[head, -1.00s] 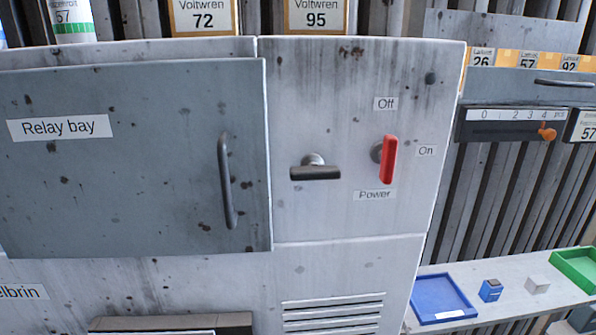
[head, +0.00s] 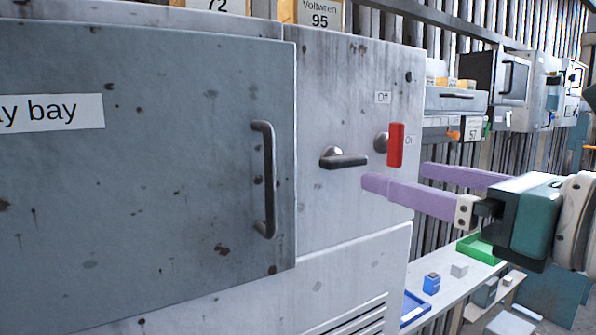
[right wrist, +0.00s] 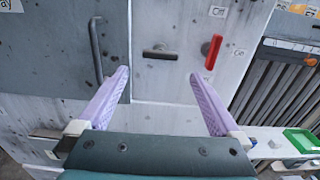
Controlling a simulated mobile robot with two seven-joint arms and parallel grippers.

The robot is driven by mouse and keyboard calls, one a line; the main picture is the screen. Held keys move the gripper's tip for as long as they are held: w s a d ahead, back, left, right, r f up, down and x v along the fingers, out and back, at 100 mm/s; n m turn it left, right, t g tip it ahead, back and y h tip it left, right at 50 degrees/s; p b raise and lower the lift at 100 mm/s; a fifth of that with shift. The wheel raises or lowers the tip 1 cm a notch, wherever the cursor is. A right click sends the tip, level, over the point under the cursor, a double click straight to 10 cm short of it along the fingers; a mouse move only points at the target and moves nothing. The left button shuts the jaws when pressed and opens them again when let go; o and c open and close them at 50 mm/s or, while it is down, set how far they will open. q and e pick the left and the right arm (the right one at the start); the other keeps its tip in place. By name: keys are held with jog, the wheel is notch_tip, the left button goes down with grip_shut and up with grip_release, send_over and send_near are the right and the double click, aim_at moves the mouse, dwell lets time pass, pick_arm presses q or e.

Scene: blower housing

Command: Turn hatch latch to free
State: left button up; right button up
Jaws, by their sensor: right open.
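The dark hatch latch (head: 343,158) is a horizontal bar handle on the pale cabinet front, right of the grey hatch door (head: 180,190) with its upright pull handle (head: 265,180). In the right wrist view the latch (right wrist: 160,54) lies level, ahead of and between my finger lines. My right gripper (head: 415,181) has lilac fingers, is open and empty, and comes in from the right just below and right of the latch. Its fingers also show wide apart in the right wrist view (right wrist: 160,85). They appear clear of the latch. My left gripper is not in view.
A red power switch (head: 396,145) stands upright just right of the latch, close to my fingers. A shelf (head: 450,285) at lower right holds a blue tray (head: 413,308), a blue block (head: 431,283), a pale block (head: 459,269) and a green tray (head: 478,248).

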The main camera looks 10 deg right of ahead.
aim_at(350, 160)
jog(key=p+x, duration=0.3)
jog(key=x, duration=0.5)
jog(key=shift+d+r, duration=0.1)
jog(key=shift+w+a, duration=0.25)
jog(key=shift+w, duration=0.25)
jog(key=shift+c, duration=0.4)
jog(key=c, duration=1.1)
